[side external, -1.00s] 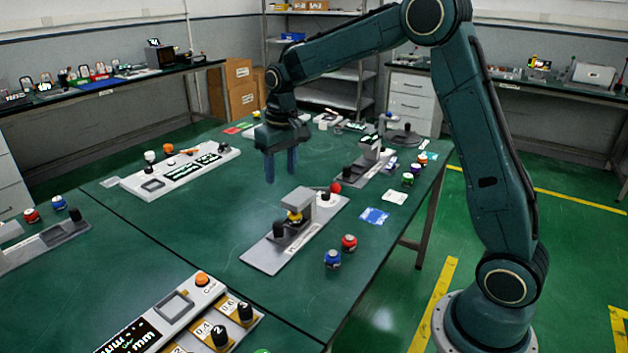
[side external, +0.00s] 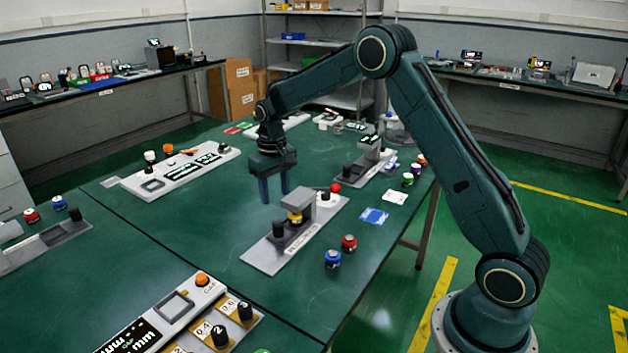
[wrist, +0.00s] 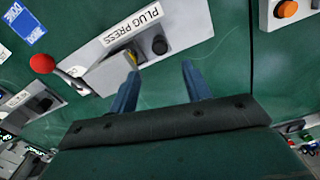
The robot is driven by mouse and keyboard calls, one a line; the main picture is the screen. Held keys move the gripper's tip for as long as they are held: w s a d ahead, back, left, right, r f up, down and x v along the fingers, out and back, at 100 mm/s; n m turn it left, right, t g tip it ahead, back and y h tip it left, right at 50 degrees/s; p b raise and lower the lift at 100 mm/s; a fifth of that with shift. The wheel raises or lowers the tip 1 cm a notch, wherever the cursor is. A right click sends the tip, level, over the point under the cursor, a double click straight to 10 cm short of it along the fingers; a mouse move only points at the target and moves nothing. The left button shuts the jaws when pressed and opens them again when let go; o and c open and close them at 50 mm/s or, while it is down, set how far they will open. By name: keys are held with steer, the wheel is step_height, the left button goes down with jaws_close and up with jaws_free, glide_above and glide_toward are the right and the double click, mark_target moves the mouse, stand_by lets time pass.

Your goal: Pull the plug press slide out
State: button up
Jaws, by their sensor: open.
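The plug press (side external: 295,232) is a grey plate with a raised block, a yellow piece under it, a red-ball lever and a black knob (side external: 278,230) at the near end. In the wrist view the press plate (wrist: 195,22) carries a "PLUG PRESS" label, and its black knob (wrist: 159,44) lies beyond my fingertips. My gripper (side external: 275,194) is open and empty, fingers pointing down, above the table just behind and left of the press. In the wrist view my gripper (wrist: 160,82) has its fingers spread, apart from the knob.
A blue cap (side external: 332,259) and red cap (side external: 349,243) stand right of the press, with a blue card (side external: 374,216) behind. A white panel with displays (side external: 180,172) lies at left. A similar grey fixture (side external: 362,165) stands behind. The green table (side external: 200,235) left of the press is clear.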

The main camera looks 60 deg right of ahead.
mark_target(278, 223)
step_height(278, 223, down, 12)
steer(key=shift+f, duration=0.1)
stand_by(0.5)
